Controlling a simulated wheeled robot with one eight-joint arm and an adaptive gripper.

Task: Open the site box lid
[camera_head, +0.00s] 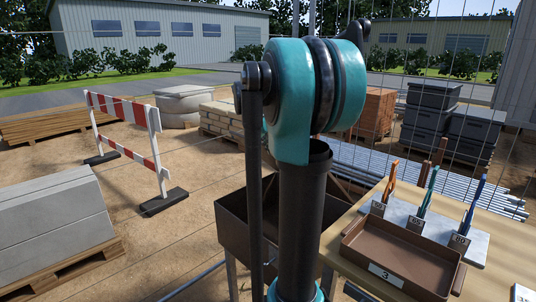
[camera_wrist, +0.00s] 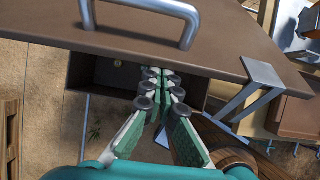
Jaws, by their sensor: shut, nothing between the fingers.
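The brown site box (camera_head: 238,232) stands in the middle of the camera_head view, partly hidden by my arm, with a dark interior showing. In the wrist view a brown lid panel (camera_wrist: 205,52) with a metal bar handle (camera_wrist: 140,22) fills the top. Below its edge is the dark inside of the box (camera_wrist: 88,75), so the lid appears raised, though its angle is hard to tell. My gripper (camera_wrist: 160,75) is shut and empty, with its fingertips at the lid's lower edge, away from the handle. Whether they touch the lid is unclear.
A wooden table (camera_head: 495,265) at right bears a brown tray (camera_head: 395,262) marked 3 and coloured-handled tools in a grey holder (camera_head: 474,240). A grey metal bracket (camera_wrist: 262,75) is right of the fingers. A striped barrier (camera_head: 125,108) and stacked slabs (camera_head: 50,215) stand left.

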